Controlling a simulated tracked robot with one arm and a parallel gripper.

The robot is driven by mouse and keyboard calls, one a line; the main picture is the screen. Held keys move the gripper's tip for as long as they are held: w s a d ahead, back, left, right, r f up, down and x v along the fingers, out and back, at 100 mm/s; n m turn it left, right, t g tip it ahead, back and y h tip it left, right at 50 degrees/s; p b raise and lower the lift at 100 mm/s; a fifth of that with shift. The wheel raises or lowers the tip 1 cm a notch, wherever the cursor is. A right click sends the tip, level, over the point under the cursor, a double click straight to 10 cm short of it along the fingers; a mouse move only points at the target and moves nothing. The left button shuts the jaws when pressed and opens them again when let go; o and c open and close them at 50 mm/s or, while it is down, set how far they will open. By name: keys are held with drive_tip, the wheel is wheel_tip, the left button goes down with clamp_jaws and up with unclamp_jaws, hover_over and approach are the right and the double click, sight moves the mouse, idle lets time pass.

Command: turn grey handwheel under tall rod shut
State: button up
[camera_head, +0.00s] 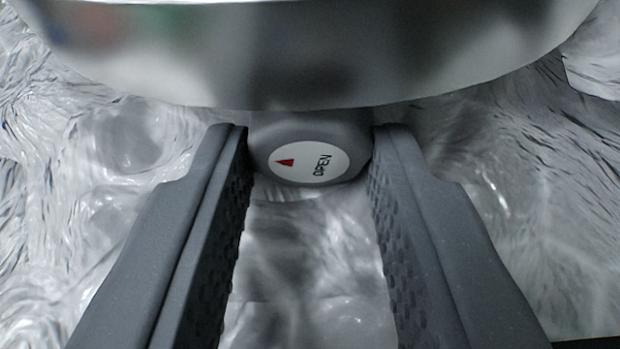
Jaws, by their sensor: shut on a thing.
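The grey handwheel (258,136) sits at the upper middle of the view, below a shiny metal body. Its end face carries a white label with a red arrow and the word OPEN, turned on its side. My gripper (309,150) has one finger on each side of the handwheel, with the fingertips against its sides, and is shut on it. The tall rod is not in view. The back of the handwheel is hidden under the metal body.
A large rounded metal body (320,60) fills the top of the view, just above the fingertips. Crinkled silvery foil (80,200) covers the background on both sides and below. A dark edge shows at the bottom right corner.

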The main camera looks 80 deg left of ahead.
drive_tip(key=shift+w+r+m+g+p, duration=0.15)
drive_tip(key=shift+m+g+p, duration=0.55)
drive_tip(key=shift+m+p, duration=0.35)
drive_tip(key=shift+d+m+y+p, duration=0.1)
drive_tip(key=shift+m+y+p, duration=0.2)
drive_tip(key=shift+m+y, duration=0.15)
drive_tip(key=o, duration=1)
drive_tip(key=shift+w, duration=0.1)
drive_tip(key=shift+c, duration=0.2)
drive_tip(key=shift+f+g, duration=0.25)
drive_tip(key=shift+g, duration=0.05)
drive_tip(key=shift+s, duration=0.2)
